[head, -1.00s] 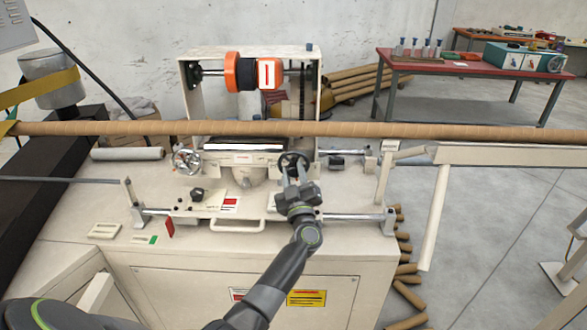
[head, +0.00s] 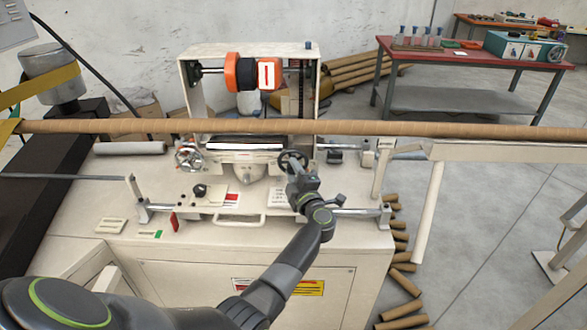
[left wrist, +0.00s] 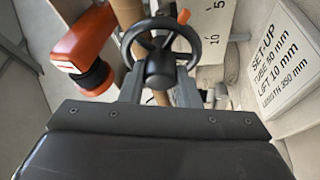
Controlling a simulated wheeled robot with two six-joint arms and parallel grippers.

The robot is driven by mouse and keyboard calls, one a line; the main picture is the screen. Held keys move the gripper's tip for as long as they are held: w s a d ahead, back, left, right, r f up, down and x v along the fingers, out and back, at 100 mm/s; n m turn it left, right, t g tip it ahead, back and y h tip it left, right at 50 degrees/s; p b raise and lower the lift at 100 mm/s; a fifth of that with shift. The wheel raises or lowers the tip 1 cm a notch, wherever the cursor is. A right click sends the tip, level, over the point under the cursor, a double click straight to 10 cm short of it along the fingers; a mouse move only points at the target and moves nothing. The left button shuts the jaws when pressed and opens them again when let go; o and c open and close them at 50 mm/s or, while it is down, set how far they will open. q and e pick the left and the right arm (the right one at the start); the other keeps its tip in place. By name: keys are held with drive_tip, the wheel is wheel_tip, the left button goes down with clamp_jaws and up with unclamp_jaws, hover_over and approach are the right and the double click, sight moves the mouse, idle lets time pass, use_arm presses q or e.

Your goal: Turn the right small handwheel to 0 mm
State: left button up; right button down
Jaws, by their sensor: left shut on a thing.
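The right small handwheel (head: 291,158) is a dark spoked wheel on the right of the winder's middle carriage. In the left wrist view the dark handwheel (left wrist: 160,62) shows from close, with its round hub facing me. My left gripper (head: 291,170) reaches it from the front and is shut on it. In the left wrist view the gripper's fingers (left wrist: 159,88) lie on both sides of the hub. A pale scale (left wrist: 212,35) with the marks 5 and 10 stands beside the wheel; I cannot make out a pointer reading. My right gripper is not in view.
A metal handwheel (head: 188,157) sits left on the carriage. A long brown tube (head: 420,129) runs across behind the wheels. A white set-up card (left wrist: 285,55) is right of the wheel. An orange and black roller (head: 250,73) stands behind.

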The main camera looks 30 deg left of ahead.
use_arm(q)
drive_tip(key=shift+n, duration=0.5)
drive_tip(key=o, duration=1)
drive_tip(key=shift+c, duration=0.2)
drive_tip(key=shift+s+d, duration=0.1)
